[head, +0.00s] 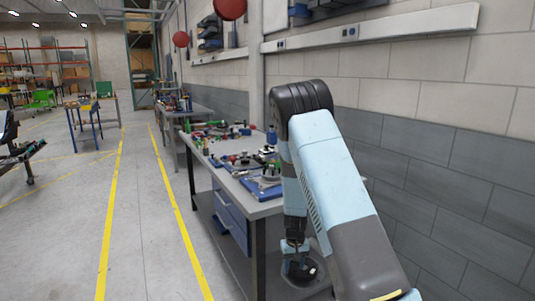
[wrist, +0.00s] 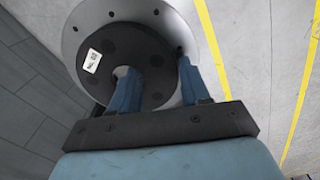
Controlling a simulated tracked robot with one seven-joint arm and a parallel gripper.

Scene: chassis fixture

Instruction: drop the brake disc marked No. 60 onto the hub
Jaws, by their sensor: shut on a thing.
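A brake disc (wrist: 72,28) with a silver outer ring and a dark raised centre shows in the wrist view. A small white label on the dark part is tilted and too small to read surely. My gripper (wrist: 155,72) is shut on the disc's dark centre, one finger in the middle hole and the other outside it. In the head view my gripper (head: 297,262) hangs low beside the workbench, with the grey disc (head: 316,280) under it. I cannot make out the hub surely; a dark fixture (head: 18,152) is cut off at the left edge.
The workbench (head: 258,211) carries a blue tray (head: 262,189) and several small parts. A block wall (head: 440,190) closes off the right. The floor aisle (head: 147,225) between yellow lines is clear. Another table (head: 88,117) stands farther off.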

